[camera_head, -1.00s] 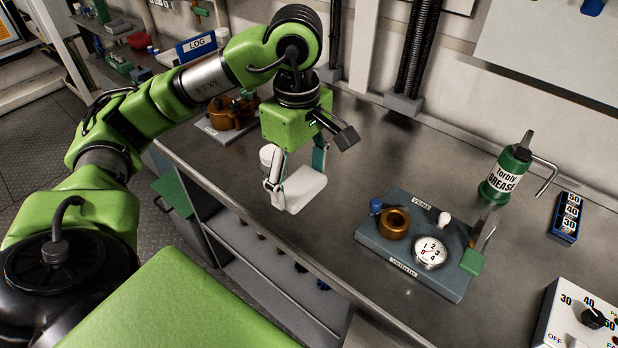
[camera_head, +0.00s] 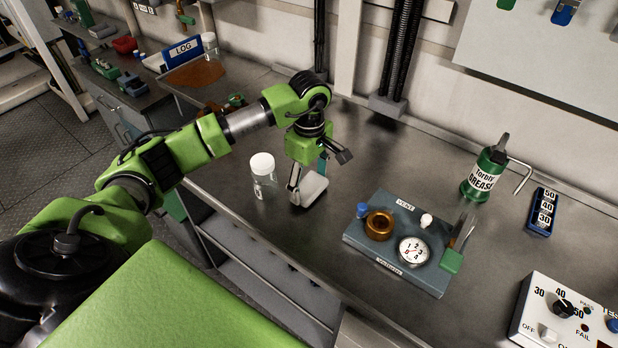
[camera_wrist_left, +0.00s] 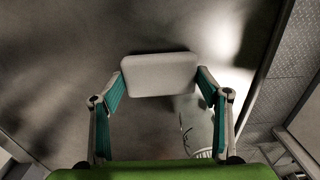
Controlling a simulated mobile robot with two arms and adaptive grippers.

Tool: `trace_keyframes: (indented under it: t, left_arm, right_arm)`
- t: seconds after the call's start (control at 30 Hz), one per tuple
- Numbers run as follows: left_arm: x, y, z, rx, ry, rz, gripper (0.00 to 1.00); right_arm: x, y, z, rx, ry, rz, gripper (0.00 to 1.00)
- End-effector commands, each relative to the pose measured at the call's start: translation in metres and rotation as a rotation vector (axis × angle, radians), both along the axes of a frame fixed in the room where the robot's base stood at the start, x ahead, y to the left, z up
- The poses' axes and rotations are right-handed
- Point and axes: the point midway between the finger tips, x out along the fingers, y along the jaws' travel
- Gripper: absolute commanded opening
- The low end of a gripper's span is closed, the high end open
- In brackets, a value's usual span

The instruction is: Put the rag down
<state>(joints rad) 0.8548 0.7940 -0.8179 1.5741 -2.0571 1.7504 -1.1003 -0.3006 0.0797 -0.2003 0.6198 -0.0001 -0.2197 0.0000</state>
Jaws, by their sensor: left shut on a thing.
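The rag, a pale grey-white folded pad (camera_head: 313,190), is held by my left gripper (camera_head: 307,184) low over the steel bench, towards its left part. In the left wrist view the rag (camera_wrist_left: 160,75) spans the gap between the two fingertips, and the gripper is shut on it. Whether the rag's underside touches the bench, I cannot tell. The rag is right of a clear jar with a white lid (camera_head: 262,163) and left of the grey-blue fixture plate. The right gripper is not in view.
The fixture plate (camera_head: 364,238) carries a brass ring (camera_head: 379,225) and a dial gauge (camera_head: 413,251). A green grease bottle (camera_head: 482,180), a blue number block (camera_head: 542,212) and a control box (camera_head: 540,300) stand farther right. Bare steel bench (camera_head: 345,165) lies behind and around the rag.

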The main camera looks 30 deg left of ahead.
Motion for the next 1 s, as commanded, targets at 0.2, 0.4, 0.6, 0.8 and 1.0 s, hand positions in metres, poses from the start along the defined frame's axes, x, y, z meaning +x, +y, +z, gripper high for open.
trace_keyframes:
  t: [0.2,0.4,0.6,0.8,1.0]
  left_arm:
    - [0.000,0.000,-0.006,0.001,-0.002,-0.001,0.51]
    - [0.000,0.000,-0.009,0.001,-0.002,0.000,0.51]
    - [0.000,0.000,-0.008,0.000,-0.002,0.000,0.85]
    - [0.000,0.000,-0.008,0.000,-0.001,0.000,0.85]
    - [0.001,0.000,0.001,0.001,-0.005,0.000,0.85]
  right_arm:
    - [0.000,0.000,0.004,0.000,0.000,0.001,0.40]
    - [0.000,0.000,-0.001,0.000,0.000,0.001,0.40]
    - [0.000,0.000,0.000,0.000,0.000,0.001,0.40]
    - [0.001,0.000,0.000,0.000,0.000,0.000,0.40]
    - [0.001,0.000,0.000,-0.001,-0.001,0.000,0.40]
